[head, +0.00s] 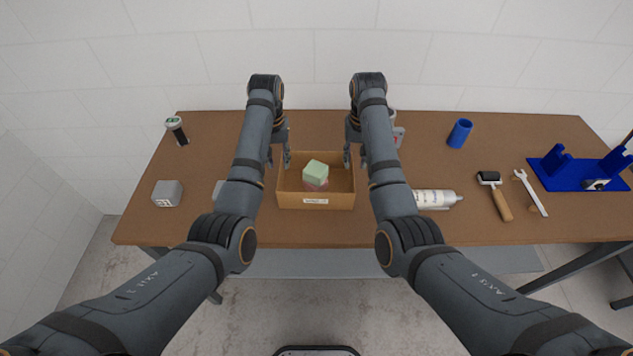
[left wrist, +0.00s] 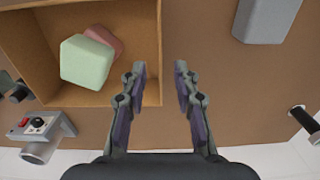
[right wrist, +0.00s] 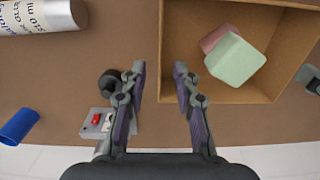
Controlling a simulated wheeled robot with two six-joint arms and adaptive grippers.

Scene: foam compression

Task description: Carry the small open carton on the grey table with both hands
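The small open carton (head: 316,201) stands on the brown-topped table (head: 250,228), between my two grippers. A pale green block (head: 316,170) rests on a reddish block (head: 316,185) inside it. The carton also shows in the left wrist view (left wrist: 28,40) and right wrist view (right wrist: 185,75). My left gripper (head: 279,160) is open, one finger on each side of the carton's left wall. My right gripper (head: 354,160) is open, its fingers likewise either side of the right wall. Both are empty; I cannot tell whether any finger touches the cardboard.
Left are a grey cube (head: 167,193) and a dark cylinder (head: 177,130). Right are a white bottle (head: 436,198), a blue cup (head: 460,133), a roller (head: 497,195), a wrench (head: 531,191) and a blue stand (head: 570,172). A grey device (right wrist: 108,121) stands behind the right gripper.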

